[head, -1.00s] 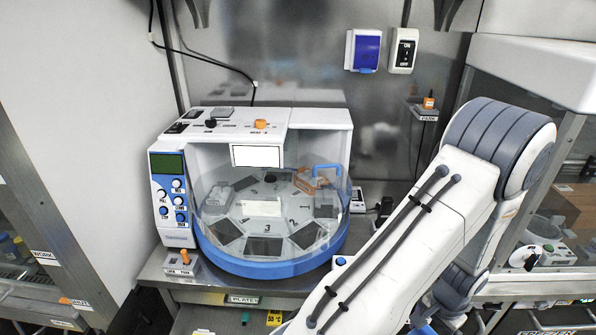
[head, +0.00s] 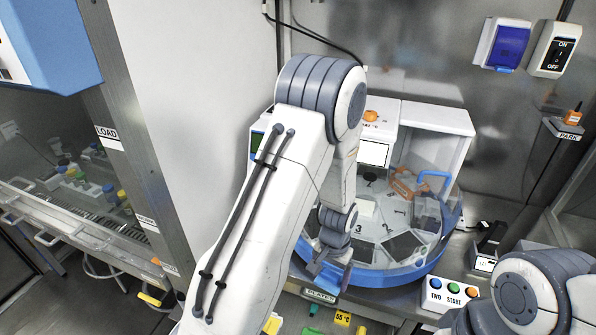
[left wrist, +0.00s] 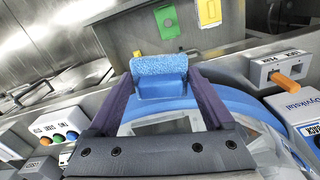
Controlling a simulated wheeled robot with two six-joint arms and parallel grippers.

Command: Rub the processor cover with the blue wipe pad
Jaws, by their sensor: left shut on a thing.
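My left gripper (head: 331,273) is in front of the white and blue processor (head: 436,130). In the left wrist view its two dark fingers (left wrist: 160,85) are shut on the blue wipe pad (left wrist: 160,68), whose rough face is turned up at the tips. The clear rounded processor cover (head: 428,215) stands over the numbered carousel, with a blue rim (head: 400,277) below. The left arm hides the processor's left part. The gripper is near the front of the blue rim; I cannot tell whether the pad touches anything. My right arm shows at the lower right, its gripper out of view.
A button box (head: 452,293) stands on the bench right of the processor. In the left wrist view a switch box with an orange lever (left wrist: 283,76) is beside the rim. A wall stands at left. A blue dispenser (head: 507,45) and an on-off switch (head: 558,50) are on the back wall.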

